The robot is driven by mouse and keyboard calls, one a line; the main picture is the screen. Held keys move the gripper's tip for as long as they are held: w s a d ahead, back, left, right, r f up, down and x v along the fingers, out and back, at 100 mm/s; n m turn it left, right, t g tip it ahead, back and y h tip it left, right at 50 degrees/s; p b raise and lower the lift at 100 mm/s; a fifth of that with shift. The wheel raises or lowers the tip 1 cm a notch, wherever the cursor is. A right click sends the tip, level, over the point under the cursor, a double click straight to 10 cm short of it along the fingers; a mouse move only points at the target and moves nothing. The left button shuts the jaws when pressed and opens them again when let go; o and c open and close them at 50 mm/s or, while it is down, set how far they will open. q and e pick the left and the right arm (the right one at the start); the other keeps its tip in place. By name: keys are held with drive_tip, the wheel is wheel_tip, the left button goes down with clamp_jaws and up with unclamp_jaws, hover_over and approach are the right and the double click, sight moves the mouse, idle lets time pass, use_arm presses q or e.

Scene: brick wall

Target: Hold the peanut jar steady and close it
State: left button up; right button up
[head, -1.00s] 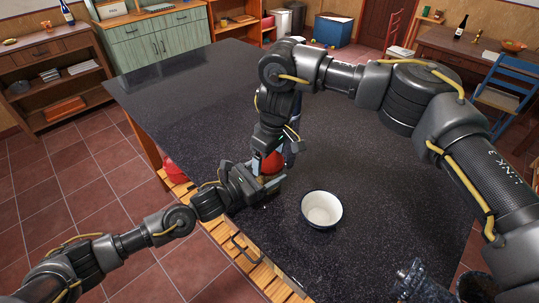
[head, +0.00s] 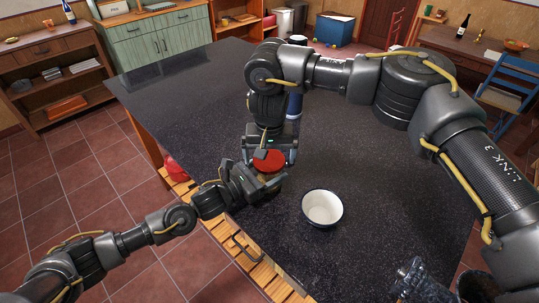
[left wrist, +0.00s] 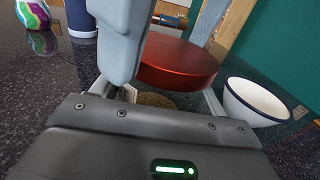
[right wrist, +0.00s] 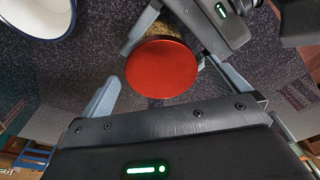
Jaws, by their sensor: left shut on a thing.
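The peanut jar (left wrist: 155,98) stands near the table's front left edge, its tan contents partly showing below a round red lid (head: 268,161). The lid lies flat over the jar mouth; I cannot tell how tight it is. It also shows in the left wrist view (left wrist: 178,62) and the right wrist view (right wrist: 162,67). My left gripper (head: 264,184) is shut on the jar body from the side, hiding much of it. My right gripper (head: 269,150) points down above the lid, fingers spread on either side of it and apart from it.
A white bowl with a dark rim (head: 322,207) stands just right of the jar. A dark blue cylinder (head: 294,104) stands behind my right gripper. A colourful rounded object (left wrist: 33,13) shows in the left wrist view. The far left of the dark table (head: 170,95) is clear.

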drive_tip(key=shift+r, duration=2.15)
